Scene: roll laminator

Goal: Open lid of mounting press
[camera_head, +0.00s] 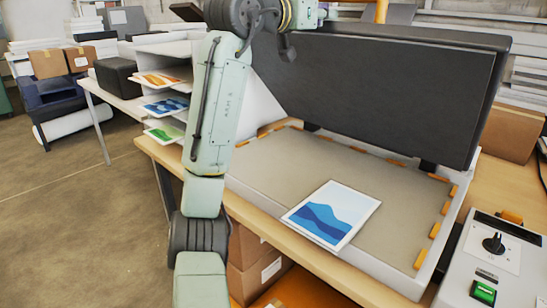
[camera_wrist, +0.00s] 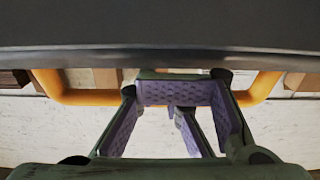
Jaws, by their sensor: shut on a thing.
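The mounting press lid (camera_head: 380,85) is a large dark grey panel. It stands raised and tilted up at the back of the press bed (camera_head: 290,165) in the head view. Its dark edge (camera_wrist: 160,35) fills the top of the wrist view. An orange bar handle (camera_wrist: 78,97) runs along below that edge, and a piece of orange (camera_head: 381,11) shows above the lid in the head view. My gripper (camera_wrist: 187,100) is shut on the handle, with its purple pads around the middle of the bar.
A sheet with a blue wave print (camera_head: 331,214) lies on the bed's front part. A control box (camera_head: 494,262) with a black knob and green switch stands at the right. Prints (camera_head: 165,105) sit in a tiered rack at the left. Floor (camera_head: 80,210) at left is open.

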